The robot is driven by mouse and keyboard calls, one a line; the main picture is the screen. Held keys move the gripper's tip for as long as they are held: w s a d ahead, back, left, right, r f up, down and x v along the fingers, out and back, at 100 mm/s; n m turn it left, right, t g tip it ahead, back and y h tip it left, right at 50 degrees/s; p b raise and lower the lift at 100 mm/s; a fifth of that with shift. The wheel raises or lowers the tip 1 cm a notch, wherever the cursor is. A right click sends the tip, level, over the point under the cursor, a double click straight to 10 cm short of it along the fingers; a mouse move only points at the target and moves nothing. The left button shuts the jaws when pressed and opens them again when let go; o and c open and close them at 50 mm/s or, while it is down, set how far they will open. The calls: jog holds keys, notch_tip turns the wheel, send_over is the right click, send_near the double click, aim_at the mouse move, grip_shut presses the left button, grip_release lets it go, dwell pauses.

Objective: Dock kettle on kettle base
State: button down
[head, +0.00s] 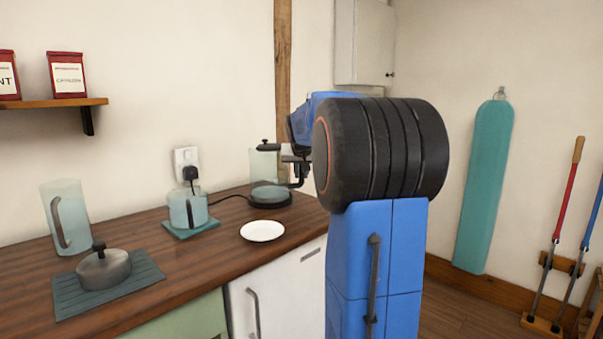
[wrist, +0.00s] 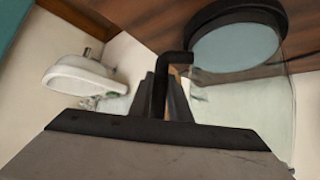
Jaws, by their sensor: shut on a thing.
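The kettle (head: 264,166) is clear glass with a teal bottom, a black lid knob and a black handle. It stands upright at the back of the counter, over the kettle base (head: 270,203), a low black disc with a cord. The kettle's bottom lines up with the base, but I cannot tell whether it rests fully on it. My gripper (head: 297,158) comes from the right and is shut on the handle. In the wrist view, the black handle (wrist: 161,85) is between the fingers, with the kettle's round dark rim (wrist: 240,18) at upper right. My arm hides part of the right side.
A white plate (head: 262,231) lies in front of the base. A small teal jug (head: 187,210) on a mat, a tall jug (head: 66,218) and a lidded pot (head: 104,270) stand to the left. A black plug (head: 190,173) is in the wall socket.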

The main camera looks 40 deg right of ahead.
jog(key=c, duration=1.9)
grip_release()
jog(key=shift+f, duration=0.15)
jog(key=shift+a, duration=0.1)
jog(key=shift+v, duration=5.5)
